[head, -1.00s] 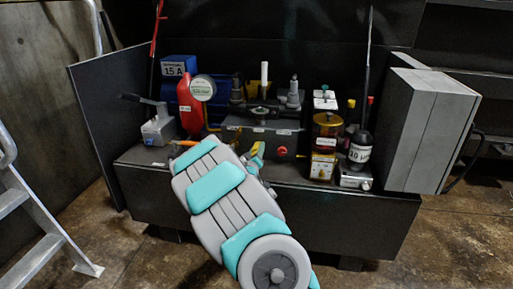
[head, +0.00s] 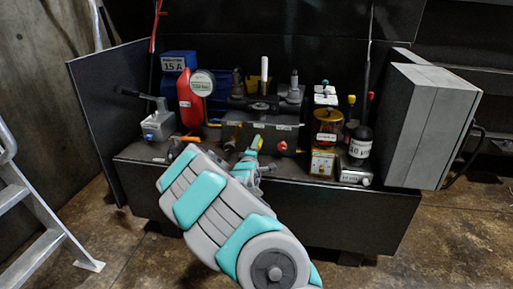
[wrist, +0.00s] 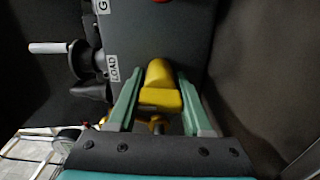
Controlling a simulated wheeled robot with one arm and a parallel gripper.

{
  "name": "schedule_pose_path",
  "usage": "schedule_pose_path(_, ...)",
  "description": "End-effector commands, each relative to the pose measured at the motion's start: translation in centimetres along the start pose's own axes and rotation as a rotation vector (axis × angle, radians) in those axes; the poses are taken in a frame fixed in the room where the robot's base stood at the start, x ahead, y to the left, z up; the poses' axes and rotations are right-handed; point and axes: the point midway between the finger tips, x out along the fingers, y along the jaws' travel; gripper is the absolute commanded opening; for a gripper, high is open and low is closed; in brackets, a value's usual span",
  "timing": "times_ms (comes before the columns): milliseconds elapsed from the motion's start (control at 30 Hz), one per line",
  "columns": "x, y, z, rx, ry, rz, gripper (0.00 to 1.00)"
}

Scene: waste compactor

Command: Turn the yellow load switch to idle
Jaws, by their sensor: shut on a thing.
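The yellow load switch (wrist: 160,82) is a rounded yellow knob on the front of a dark grey box, beside a LOAD label (wrist: 114,69) in the wrist view. My gripper (wrist: 160,100) has one green finger on each side of it and is shut on it. In the head view, my gripper (head: 251,152) is at the front of the dark box (head: 262,131). The switch is small there and partly covered by my gripper. I cannot read its position.
A red knob (head: 281,146) sits right of my gripper on the same box. A grey cabinet (head: 425,125) is at the right and a ladder (head: 45,215) at the left.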

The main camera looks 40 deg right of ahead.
Motion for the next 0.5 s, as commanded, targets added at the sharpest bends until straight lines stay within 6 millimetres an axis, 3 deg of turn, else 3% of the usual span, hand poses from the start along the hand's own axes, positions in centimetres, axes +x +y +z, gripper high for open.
schedule_pose_path(500,-0.02,-0.09,-0.07,-0.089,0.002,-0.002,0.00)
